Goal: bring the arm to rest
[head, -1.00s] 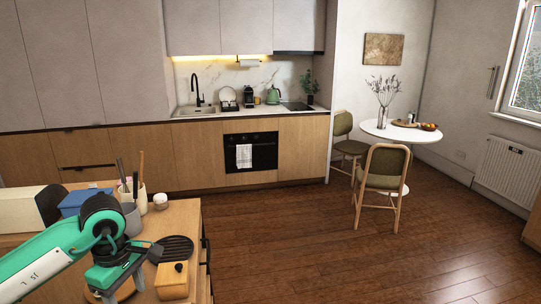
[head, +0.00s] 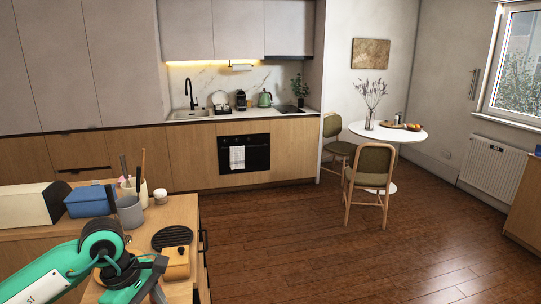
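My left arm comes in at the lower left of the head view, green with dark joints. Its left gripper (head: 150,283) hangs over the near part of the wooden counter, left of a wooden box with a knob (head: 176,262). The fingers are partly hidden by the wrist and cut by the bottom edge, so I cannot tell whether they are open or shut. My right gripper is not in view.
On the wooden counter (head: 180,212) stand a black round trivet (head: 172,238), a grey cup (head: 130,212), a utensil holder (head: 133,187), a small white jar (head: 160,196), and a blue box (head: 90,200). Chairs and a round table (head: 390,133) stand far right. The floor between is clear.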

